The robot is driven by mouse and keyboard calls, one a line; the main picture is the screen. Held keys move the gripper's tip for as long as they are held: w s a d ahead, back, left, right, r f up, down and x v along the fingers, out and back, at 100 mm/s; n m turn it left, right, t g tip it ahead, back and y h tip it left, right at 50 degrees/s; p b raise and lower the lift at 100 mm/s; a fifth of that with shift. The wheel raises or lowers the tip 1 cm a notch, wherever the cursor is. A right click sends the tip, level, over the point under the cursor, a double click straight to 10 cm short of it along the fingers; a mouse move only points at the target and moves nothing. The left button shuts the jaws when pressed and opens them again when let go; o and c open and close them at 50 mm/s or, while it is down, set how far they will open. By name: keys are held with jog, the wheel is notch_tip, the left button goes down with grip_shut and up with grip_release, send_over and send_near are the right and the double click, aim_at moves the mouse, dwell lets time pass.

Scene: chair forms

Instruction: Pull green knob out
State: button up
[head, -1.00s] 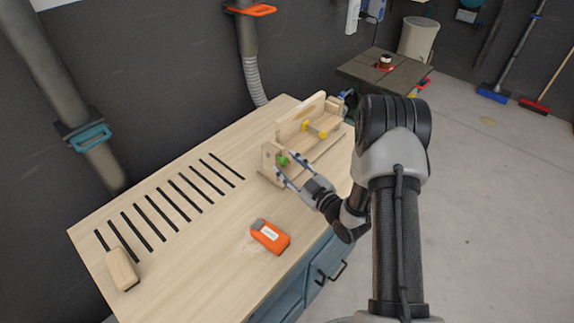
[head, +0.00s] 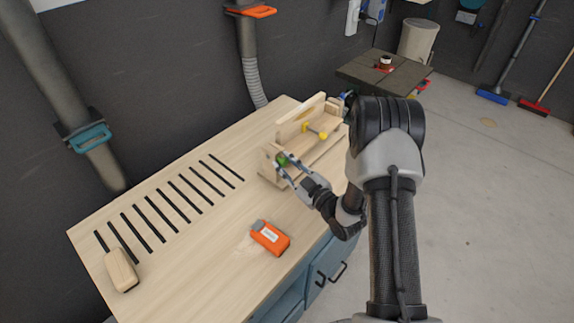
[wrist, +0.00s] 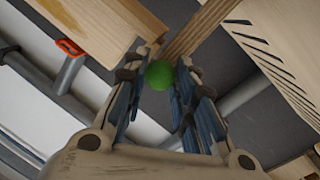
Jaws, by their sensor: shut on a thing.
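The green knob (wrist: 160,75) shows as a round ball between the fingertips in the wrist view. In the head view the knob (head: 282,159) is small and partly covered by the fingers. It sits at the near end of a wooden jig (head: 270,161) on the workbench. My gripper (head: 285,168) reaches in from the right and is shut on the knob. In the wrist view my gripper (wrist: 168,74) has one finger on each side of the ball. The knob's shaft is hidden.
A yellow knob (head: 320,133) sits further along the jig. An orange and grey tool (head: 270,238) lies on the bench (head: 215,245) in front of my arm.

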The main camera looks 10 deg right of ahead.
grip_shut()
jog(key=shift+d, duration=0.15)
jog(key=shift+b+v, duration=0.55)
jog(key=shift+v, duration=0.65)
jog(key=shift+o, duration=2.2)
grip_release()
jog(key=shift+w+d, duration=0.15)
jog(key=shift+o, duration=1.2)
jog(key=shift+d, duration=0.1)
jog(key=shift+o, duration=0.9)
